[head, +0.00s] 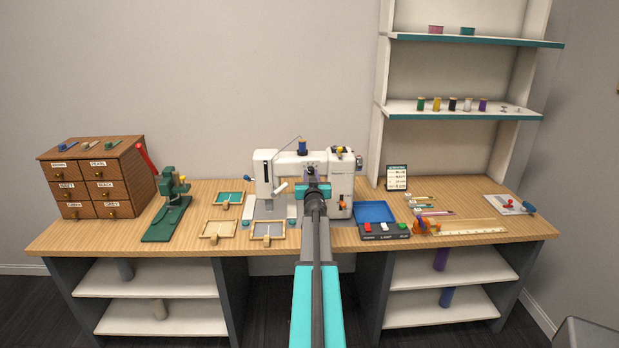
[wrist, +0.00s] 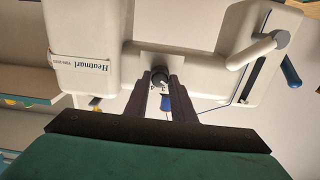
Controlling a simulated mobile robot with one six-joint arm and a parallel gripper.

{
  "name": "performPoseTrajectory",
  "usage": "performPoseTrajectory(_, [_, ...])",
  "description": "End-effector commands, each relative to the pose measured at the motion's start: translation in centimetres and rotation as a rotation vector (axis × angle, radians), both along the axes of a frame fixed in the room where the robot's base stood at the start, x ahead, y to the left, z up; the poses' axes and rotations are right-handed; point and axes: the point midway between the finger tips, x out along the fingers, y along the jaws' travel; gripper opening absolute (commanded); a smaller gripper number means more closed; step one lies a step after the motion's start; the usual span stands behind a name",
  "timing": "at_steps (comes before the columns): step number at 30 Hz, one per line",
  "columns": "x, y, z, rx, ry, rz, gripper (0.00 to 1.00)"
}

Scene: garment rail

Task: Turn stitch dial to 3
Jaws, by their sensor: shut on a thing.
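The white sewing machine (head: 264,172) stands at the middle of the bench, and its front fills much of the wrist view (wrist: 115,35), upside down. The stitch dial (wrist: 159,74) is a small dark round knob with a pale mark on the machine's front. My gripper (wrist: 160,82) is shut on the dial, one dark finger on each side of it. The numbers around the dial are too small to read.
A blue spool (head: 302,147) stands on top of the machine. A blue tray (head: 374,211) and a box with coloured buttons (head: 384,231) lie to its right. Small framed trays (head: 219,231) and a green press (head: 170,205) stand to its left.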

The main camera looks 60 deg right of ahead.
Motion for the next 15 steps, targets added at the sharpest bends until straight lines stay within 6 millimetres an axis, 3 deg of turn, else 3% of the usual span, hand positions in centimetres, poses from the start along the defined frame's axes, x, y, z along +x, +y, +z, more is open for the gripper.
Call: performPoseTrajectory(15, [0.23,-0.55,0.65,0.027,-0.051,0.002,0.01])
